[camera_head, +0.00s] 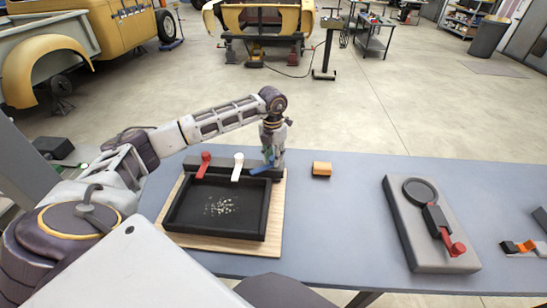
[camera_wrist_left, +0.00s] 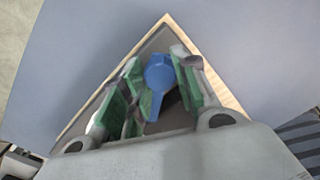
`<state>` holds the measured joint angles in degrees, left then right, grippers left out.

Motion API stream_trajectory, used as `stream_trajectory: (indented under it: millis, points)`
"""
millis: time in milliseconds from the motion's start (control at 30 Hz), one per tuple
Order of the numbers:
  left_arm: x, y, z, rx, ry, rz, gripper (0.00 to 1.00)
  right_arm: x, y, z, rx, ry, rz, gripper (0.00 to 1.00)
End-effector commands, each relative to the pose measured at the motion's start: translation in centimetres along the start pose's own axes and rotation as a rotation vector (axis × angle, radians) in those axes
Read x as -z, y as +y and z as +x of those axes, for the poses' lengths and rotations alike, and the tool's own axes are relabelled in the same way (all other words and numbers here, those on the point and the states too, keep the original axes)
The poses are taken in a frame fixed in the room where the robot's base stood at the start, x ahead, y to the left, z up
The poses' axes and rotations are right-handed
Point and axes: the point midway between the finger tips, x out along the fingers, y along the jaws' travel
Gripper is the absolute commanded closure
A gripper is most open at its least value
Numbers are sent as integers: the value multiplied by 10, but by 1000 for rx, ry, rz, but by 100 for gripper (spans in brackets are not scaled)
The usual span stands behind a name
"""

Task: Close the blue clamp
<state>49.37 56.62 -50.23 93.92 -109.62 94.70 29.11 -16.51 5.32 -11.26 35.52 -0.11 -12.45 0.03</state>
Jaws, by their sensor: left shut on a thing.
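The blue clamp (camera_head: 262,169) is at the right end of the back rail of a black tray (camera_head: 180,212). My left gripper (camera_head: 271,160) is over that end, coming down from above. In the left wrist view the blue lever (camera_wrist_left: 159,72), with a rounded end and narrower shaft, lies between the green-padded fingers (camera_wrist_left: 152,88), which are shut on it. In the head view the gripper partly hides the clamp, whose visible blue part lies low and slants to the left. A red clamp (camera_head: 204,164) and a white clamp (camera_head: 238,167) stand raised on the same rail.
The tray sits on a wooden board (camera_head: 275,225) on the blue-grey table (camera_head: 335,225). An orange-and-black block (camera_head: 321,169) is just right of the board. A grey plate (camera_head: 408,232) with a black ring and red handle is further right, beside small coloured parts (camera_head: 525,247).

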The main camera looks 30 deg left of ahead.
Motion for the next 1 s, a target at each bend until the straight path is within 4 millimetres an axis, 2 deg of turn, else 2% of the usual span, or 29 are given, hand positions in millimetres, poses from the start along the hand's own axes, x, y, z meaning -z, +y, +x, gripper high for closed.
stream_trajectory:
  millis: [133, 467, 1000]
  points:
    - [0, 0, 0, 0, -5, -117, 100, -1, -2, 0, 2, -1, 0, 63]
    - [0, 0, 0, 0, -11, -376, 100, -10, 7, -1, -7, -11, -2, 63]
    - [0, 1, -1, 0, -21, -787, 100, -6, 4, -3, -4, -8, 0, 63]
